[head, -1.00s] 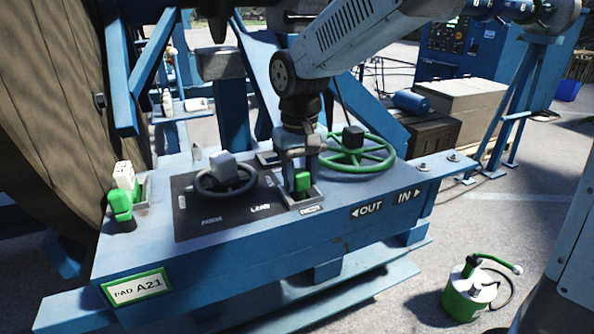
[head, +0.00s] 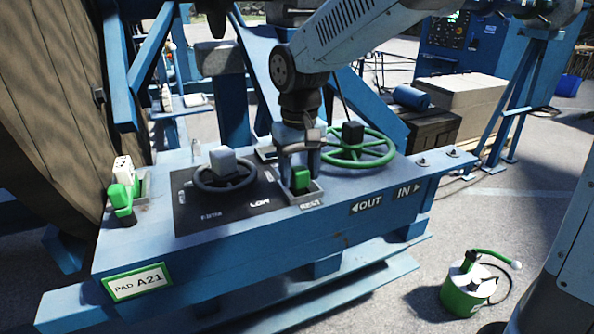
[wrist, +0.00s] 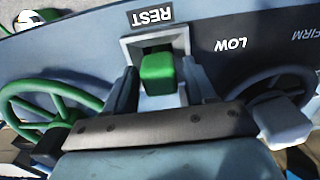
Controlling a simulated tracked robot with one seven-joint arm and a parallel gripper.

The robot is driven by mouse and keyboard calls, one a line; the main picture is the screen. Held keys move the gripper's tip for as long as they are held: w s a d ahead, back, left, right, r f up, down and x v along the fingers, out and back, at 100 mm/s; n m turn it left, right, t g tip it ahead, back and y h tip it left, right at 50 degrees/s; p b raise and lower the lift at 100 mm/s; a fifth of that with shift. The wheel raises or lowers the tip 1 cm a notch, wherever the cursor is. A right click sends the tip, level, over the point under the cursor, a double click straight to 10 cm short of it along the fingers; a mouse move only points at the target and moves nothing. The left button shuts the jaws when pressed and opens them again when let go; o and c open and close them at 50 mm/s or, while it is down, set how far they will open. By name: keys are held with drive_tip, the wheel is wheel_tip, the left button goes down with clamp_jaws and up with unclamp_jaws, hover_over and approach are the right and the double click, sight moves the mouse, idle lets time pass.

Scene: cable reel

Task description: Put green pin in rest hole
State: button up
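The green pin (head: 302,178) stands in the square grey socket marked REST (head: 310,195) on the front of the blue bench's top. In the wrist view the green pin's block-shaped head (wrist: 157,74) sits inside the socket frame (wrist: 183,42). My gripper (head: 300,170) points down over it. In the wrist view my gripper's fingers (wrist: 160,82) are spread on either side of the green head, with a gap showing on both sides. How deep the pin sits is hidden.
A grey handwheel (head: 224,175) is left of the socket, and a green handwheel (head: 358,146) is close behind right. A green and white fitting (head: 122,195) stands at the bench's left end. The wooden reel (head: 50,110) rises behind it.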

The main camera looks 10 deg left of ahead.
drive_tip(key=o, duration=0.3)
wheel_tip(320, 180, up, 14)
drive_tip(key=shift+f, duration=0.15)
idle(0.5)
